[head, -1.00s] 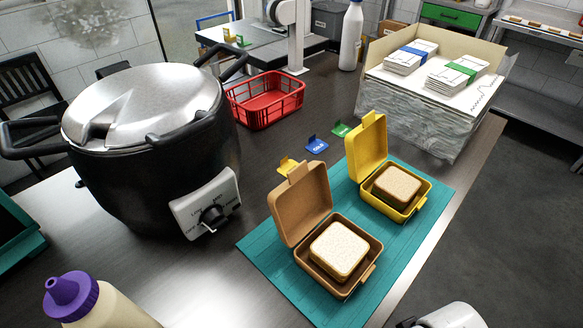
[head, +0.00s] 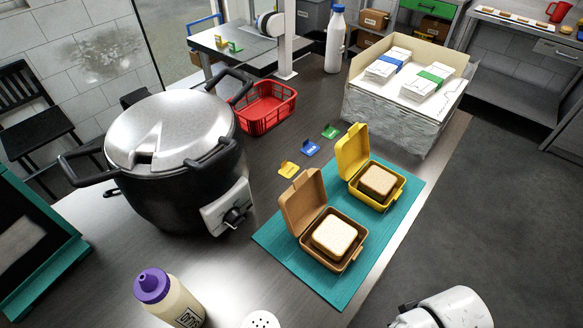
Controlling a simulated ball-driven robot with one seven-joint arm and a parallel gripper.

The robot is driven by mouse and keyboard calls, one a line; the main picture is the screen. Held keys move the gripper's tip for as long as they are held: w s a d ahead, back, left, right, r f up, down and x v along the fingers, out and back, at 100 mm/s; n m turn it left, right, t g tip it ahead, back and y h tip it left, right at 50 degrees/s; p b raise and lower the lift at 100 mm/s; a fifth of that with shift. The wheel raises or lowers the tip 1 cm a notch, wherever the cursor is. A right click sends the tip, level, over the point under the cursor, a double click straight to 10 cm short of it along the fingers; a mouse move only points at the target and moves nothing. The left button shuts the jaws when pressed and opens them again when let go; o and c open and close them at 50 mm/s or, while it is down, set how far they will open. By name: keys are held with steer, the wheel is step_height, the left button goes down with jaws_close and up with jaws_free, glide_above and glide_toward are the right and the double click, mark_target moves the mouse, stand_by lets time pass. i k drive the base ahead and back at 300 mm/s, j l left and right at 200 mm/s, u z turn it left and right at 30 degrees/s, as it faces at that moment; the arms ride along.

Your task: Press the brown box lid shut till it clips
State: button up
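The brown box (head: 334,255) stands on a teal mat (head: 345,292) on the steel counter. Its brown lid (head: 302,203) is hinged up, standing open and leaning back toward the upper left. A sandwich (head: 335,235) sits inside, and a small clip tab shows on the box's front right side. The yellow box (head: 384,201) stands behind it to the right on the same mat, also with its lid up and a sandwich (head: 377,180) inside. A white part, likely of my arm, shows at the bottom right edge, apart from the boxes. My gripper's fingers cannot be made out.
A large black cooker (head: 178,195) stands left of the mat. A purple-capped bottle (head: 172,301) and a dotted white top (head: 262,320) are in front. Small label holders (head: 309,149) and a red basket (head: 266,108) stand behind, with a carton (head: 396,122) at the back right.

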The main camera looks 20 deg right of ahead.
mark_target(304, 200)
steer(key=k+l, duration=0.25)
steer(key=k, duration=0.2)
steer(key=k+l, duration=0.25)
steer(key=k, duration=0.15)
steer(key=k+l, duration=0.2)
steer(key=k, duration=0.25)
steer(key=k+l, duration=0.25)
steer(key=k, duration=0.15)
steer(key=i+j, duration=0.15)
steer(key=i, duration=0.5)
steer(key=i+j, duration=0.2)
steer(key=i, duration=0.4)
steer(key=i+j, duration=0.15)
steer(key=i, duration=0.5)
